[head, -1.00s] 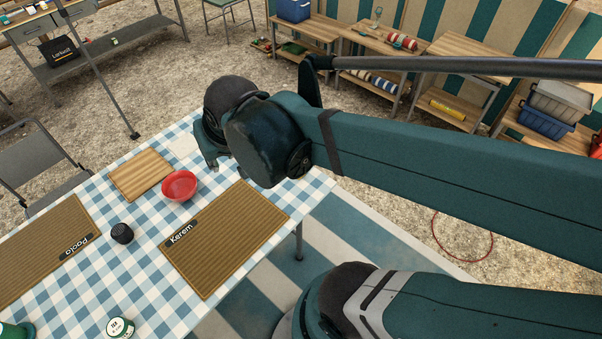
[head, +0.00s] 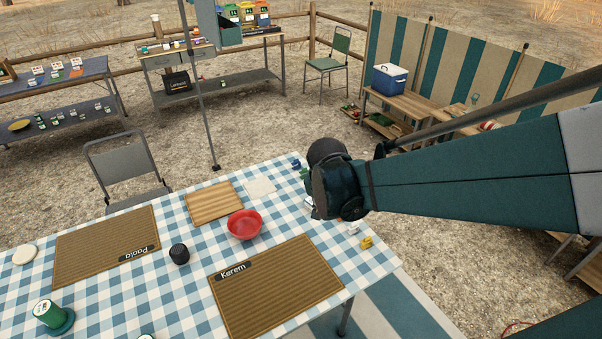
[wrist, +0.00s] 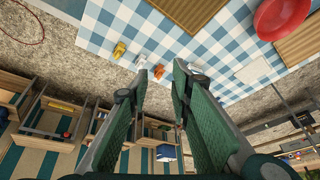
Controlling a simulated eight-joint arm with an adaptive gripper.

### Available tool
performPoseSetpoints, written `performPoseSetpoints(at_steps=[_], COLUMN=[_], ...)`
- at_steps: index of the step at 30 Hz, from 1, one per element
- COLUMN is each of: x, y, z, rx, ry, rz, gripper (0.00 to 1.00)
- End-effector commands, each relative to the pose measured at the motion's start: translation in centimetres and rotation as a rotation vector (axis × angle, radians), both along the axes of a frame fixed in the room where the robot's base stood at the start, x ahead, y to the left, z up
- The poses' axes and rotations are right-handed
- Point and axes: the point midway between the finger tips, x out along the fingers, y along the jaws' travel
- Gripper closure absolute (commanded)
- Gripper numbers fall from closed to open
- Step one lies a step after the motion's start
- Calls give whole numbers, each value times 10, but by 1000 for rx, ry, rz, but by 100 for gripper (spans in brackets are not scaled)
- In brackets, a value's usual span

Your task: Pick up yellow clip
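The yellow clip (head: 366,242) lies on the checkered table (head: 385,262) near its right edge, to the right of my arm's end. In the wrist view the yellow clip (wrist: 119,50) is up and left of my gripper's fingertips. My gripper (wrist: 160,75) is open, with nothing between its fingers, pointing toward the table edge. In the head view the fingers are mostly hidden by the wrist. A white clip (head: 352,228) lies just beside the yellow one. The wrist view also shows an orange clip (wrist: 158,72) beyond the fingertips.
A red bowl (head: 244,225), a cutting board (head: 214,203), a dark round object (head: 179,254) and the Kerem placemat (head: 280,290) are on the table. A blue cooler (head: 391,79) stands on a bench behind. Open gravel lies beyond the table's right edge.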

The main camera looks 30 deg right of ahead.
Motion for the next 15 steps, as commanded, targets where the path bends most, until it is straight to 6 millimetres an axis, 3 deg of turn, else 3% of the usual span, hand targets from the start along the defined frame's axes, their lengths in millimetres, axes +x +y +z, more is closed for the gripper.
performPoseSetpoints(at_steps=[15], x=[-5], y=[-77], z=[-82], rx=[5], ry=[35], rz=[-369], gripper=[78])
